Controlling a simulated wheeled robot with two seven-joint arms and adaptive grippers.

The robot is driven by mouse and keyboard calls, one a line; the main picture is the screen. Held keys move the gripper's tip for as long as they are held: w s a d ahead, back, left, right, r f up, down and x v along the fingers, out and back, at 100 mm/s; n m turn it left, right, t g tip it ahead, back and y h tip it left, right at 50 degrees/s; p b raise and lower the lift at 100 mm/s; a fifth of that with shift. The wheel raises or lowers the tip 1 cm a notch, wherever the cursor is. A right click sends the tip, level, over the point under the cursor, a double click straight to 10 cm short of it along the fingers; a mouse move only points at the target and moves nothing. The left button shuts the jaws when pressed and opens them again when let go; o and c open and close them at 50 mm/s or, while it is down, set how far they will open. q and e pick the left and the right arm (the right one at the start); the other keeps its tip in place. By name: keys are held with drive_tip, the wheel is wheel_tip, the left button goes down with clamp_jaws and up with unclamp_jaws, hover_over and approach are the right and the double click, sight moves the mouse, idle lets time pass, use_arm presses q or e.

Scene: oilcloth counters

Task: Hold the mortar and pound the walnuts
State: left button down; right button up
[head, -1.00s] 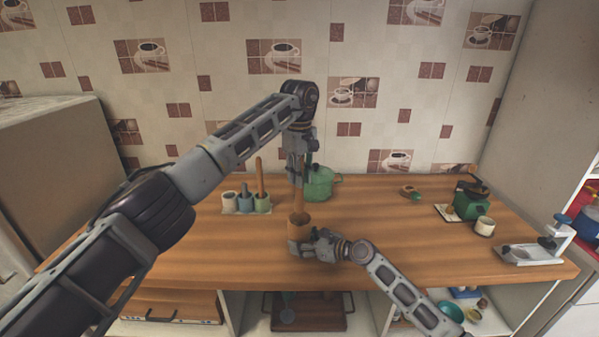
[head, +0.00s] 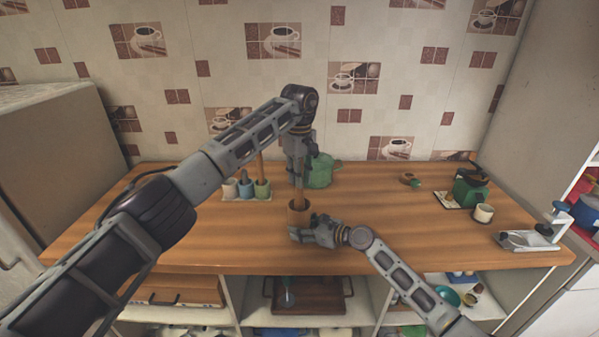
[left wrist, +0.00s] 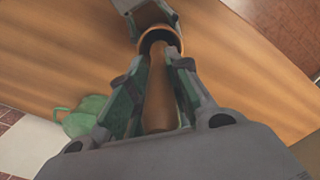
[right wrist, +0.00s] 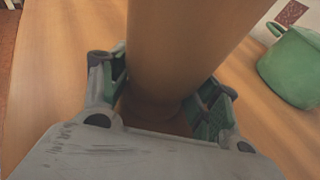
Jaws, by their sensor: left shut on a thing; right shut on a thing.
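The wooden mortar (head: 293,218) stands upright on the counter, and its dark open rim shows in the left wrist view (left wrist: 147,42). My right gripper (head: 306,234) is shut on its side, low down; the mortar fills the right wrist view (right wrist: 185,50) between the fingers. My left gripper (head: 298,181) is above the mortar and shut on the wooden pestle (head: 299,196), which also shows in the left wrist view (left wrist: 159,95). The pestle is near upright, with its lower end inside the mortar. The walnuts and the pestle's tip are hidden.
A green pot (head: 322,172) stands close behind the mortar, and several small cups (head: 246,189) stand to its left. A green grinder (head: 470,187) and a cream cup (head: 483,213) are at the right. The counter (head: 400,215) between is mostly clear.

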sight(299, 201)
use_arm(q)
drive_tip(key=shift+f, duration=1.3)
drive_tip(key=shift+f, duration=0.1)
drive_tip(key=shift+f, duration=0.3)
drive_tip(key=shift+f, duration=1.4)
idle(0.6)
drive_tip(key=shift+r, duration=1)
drive_tip(key=shift+r, duration=0.1)
drive_tip(key=shift+w+d+r, duration=0.2)
drive_tip(key=shift+w+r, duration=0.1)
drive_tip(key=shift+w, duration=0.05)
